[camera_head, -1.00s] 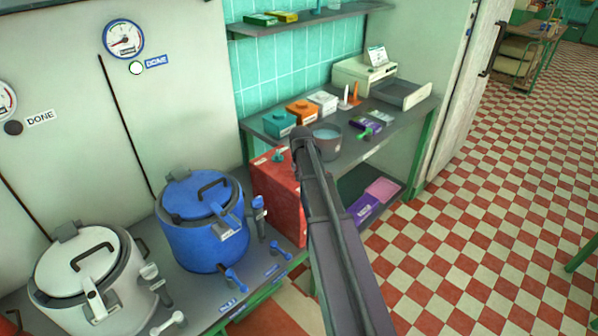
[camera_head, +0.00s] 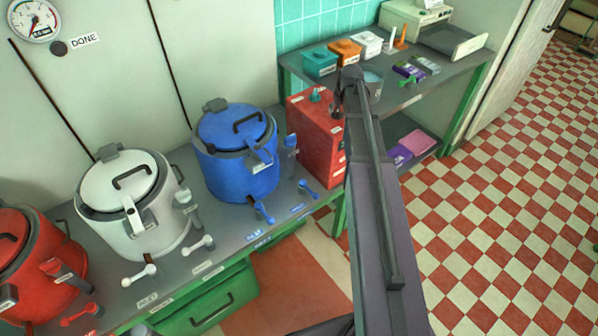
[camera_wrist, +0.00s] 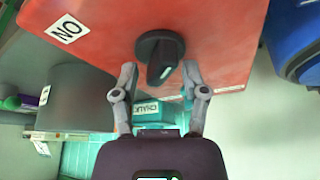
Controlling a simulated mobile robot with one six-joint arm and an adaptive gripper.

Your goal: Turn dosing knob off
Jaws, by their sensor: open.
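The dosing knob (camera_wrist: 158,52) is a black round knob with a raised grip bar, on a face of the red box (camera_wrist: 90,25). A tilted white label beside it reads "NO", or "ON" upside down. My gripper (camera_wrist: 158,70) is open, its two fingertips on either side of the bar's near end. I cannot tell whether they touch it. In the head view the red box (camera_head: 325,150) stands on the bench right of the blue kettle. My arm crosses in front of its right side, and the black knob does not show there.
White (camera_head: 150,225), blue (camera_head: 265,180) and red (camera_head: 30,275) kettles with levers line the bench. A grey pot (camera_head: 374,78) stands close behind my arm on the shelf table (camera_head: 425,92); a grey pot-like shape (camera_wrist: 75,100) shows in the wrist view. Checkered floor is clear at right.

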